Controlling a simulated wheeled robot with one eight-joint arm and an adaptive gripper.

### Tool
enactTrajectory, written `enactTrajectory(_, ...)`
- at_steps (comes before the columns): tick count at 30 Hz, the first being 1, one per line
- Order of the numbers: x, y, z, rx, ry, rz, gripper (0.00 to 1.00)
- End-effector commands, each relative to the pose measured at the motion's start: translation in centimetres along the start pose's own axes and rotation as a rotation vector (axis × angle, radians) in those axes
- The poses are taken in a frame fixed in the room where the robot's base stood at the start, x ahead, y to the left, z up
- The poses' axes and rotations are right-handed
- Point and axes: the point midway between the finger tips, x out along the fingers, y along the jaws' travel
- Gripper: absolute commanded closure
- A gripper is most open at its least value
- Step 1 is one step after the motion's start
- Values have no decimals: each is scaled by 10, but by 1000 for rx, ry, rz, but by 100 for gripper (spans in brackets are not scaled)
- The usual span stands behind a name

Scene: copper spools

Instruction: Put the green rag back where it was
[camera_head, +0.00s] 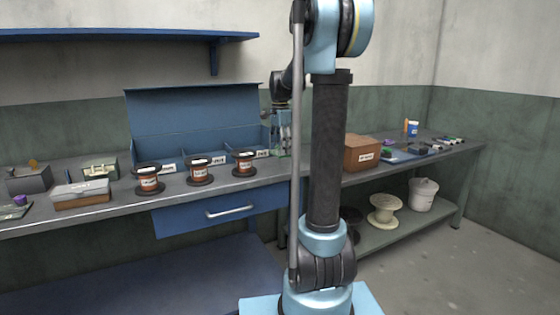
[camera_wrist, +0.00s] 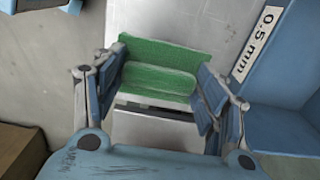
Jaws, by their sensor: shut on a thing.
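The green rag (camera_wrist: 157,70) is between the two fingers of my gripper (camera_wrist: 162,84) in the wrist view, folded over with one flap toward the camera. My gripper is shut on it. Below and beyond it is a pale grey metal surface; I cannot tell whether the rag touches it. In the head view my gripper (camera_head: 284,142) is over the workbench, at the right end of the blue compartment rack (camera_head: 190,110). My arm partly hides the bench there.
A blue compartment labelled 0.5 mm (camera_wrist: 262,40) is close right of my gripper. Three copper spools (camera_head: 200,170) stand in front of the rack. A brown box (camera_head: 362,153) stands right of my arm.

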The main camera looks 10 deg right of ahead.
Motion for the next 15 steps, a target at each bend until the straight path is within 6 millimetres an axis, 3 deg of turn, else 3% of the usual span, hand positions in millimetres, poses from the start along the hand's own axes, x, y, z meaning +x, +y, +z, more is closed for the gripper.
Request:
enactTrajectory(7, 15, 0, -1, 2, 0, 0, 64)
enactTrajectory(15, 47, 0, -1, 1, 0, 0, 64)
